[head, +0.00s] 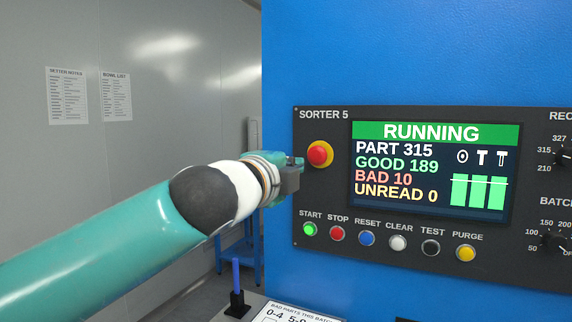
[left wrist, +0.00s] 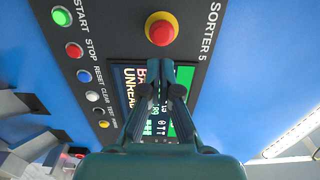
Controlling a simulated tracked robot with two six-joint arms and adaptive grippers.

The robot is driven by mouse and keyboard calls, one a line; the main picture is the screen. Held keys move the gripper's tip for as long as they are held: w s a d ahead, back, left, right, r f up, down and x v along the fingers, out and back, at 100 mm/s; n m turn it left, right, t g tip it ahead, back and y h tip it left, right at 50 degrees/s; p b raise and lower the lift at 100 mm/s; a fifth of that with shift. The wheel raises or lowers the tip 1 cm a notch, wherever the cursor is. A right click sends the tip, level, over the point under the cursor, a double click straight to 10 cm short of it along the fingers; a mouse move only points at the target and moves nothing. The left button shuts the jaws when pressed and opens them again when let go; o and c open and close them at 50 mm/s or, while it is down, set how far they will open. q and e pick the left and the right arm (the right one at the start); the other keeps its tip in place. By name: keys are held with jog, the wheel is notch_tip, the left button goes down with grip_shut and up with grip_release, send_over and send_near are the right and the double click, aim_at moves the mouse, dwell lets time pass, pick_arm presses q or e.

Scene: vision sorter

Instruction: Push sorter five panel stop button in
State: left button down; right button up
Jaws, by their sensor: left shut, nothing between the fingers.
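The sorter five panel (head: 325,205) is a dark plate on a blue cabinet. Its red STOP button (head: 337,233) sits in the lower row between the green START button (head: 310,229) and the blue RESET button (head: 367,238). STOP also shows in the left wrist view (left wrist: 74,50), up and left of the fingers. My left gripper (head: 298,162) is shut and empty, up and left of STOP, close to the large red mushroom button (head: 318,154) on its yellow collar. In the left wrist view the shut fingertips (left wrist: 168,72) overlap the screen, below the mushroom button. My right gripper is out of view.
The screen (head: 430,170) reads RUNNING. White CLEAR (head: 398,243), black TEST (head: 430,248) and yellow PURGE (head: 465,253) buttons continue the row. Knobs (head: 567,148) are at the right edge. A blue pen stands in a black holder (head: 237,305) below. The space before the button row looks clear.

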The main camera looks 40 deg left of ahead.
aim_at(316, 158)
pick_arm(q)
jog(key=p+x, duration=0.2)
jog(key=x, duration=0.7)
jog(key=shift+p, duration=0.3)
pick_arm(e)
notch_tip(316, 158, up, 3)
pick_arm(q)
jog(key=shift+w+a+r, duration=0.1)
jog(key=shift+w, duration=0.45)
jog(key=shift+s+r, duration=0.15)
jog(key=shift+r, duration=0.1)
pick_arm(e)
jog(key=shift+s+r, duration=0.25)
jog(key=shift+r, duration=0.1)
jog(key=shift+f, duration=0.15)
pick_arm(q)
jog(key=shift+s+d+f+b, duration=0.2)
jog(key=shift+s+f+b, duration=0.15)
jog(key=shift+s, duration=0.05)
jog(key=b+v, duration=0.3)
jog(key=v, duration=1)
jog(key=shift+b, duration=0.35)
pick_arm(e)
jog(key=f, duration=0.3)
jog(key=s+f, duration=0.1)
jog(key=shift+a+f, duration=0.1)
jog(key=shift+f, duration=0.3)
pick_arm(q)
jog(key=shift+s+a+r, duration=0.1)
jog(key=shift+r, duration=0.05)
